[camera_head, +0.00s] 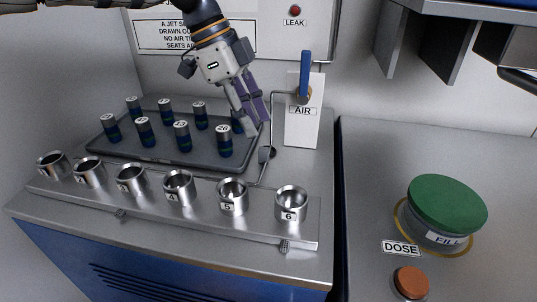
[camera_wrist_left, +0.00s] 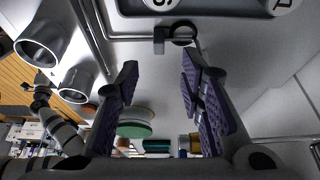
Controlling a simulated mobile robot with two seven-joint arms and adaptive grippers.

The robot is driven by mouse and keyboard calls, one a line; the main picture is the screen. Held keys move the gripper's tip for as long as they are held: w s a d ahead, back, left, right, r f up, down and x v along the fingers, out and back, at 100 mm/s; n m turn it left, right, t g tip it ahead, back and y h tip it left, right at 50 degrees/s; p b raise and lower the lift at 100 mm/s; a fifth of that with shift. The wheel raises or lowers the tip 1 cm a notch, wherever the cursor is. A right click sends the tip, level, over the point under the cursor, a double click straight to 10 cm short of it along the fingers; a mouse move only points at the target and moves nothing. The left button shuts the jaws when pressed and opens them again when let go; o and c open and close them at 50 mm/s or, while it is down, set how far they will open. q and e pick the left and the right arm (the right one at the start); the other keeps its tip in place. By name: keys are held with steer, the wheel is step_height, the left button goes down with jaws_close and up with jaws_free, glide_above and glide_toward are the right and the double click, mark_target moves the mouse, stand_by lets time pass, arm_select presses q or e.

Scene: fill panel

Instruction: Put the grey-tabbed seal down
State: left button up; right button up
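My left gripper (camera_head: 253,112) hangs over the right end of the vial tray, fingers pointing down. In the left wrist view its purple-padded fingers (camera_wrist_left: 158,78) stand apart with nothing between them. A small grey tab (camera_head: 263,154) with a dark round ring (camera_head: 271,152) beside it lies just right of the tray, by the thin pipe; I cannot tell for sure that this is the seal. The tab (camera_wrist_left: 159,41) and ring (camera_wrist_left: 183,32) also show ahead of the fingertips in the wrist view, apart from them. My right gripper is not clearly in view.
Numbered dark vials stand in the tray (camera_head: 160,163). A rack (camera_head: 150,203) of numbered metal cups runs along the front. The blue-handled AIR valve (camera_head: 306,75) stands behind right. A green-lidded FILL pot (camera_head: 447,203) and an orange-brown DOSE button (camera_head: 411,282) are on the right bench.

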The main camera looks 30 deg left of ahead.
mark_target(267, 149)
arm_select(q)
steer(key=x, duration=0.6)
steer(key=shift+d+f, duration=0.15)
steer(key=shift+d, duration=0.1)
jaws_close()
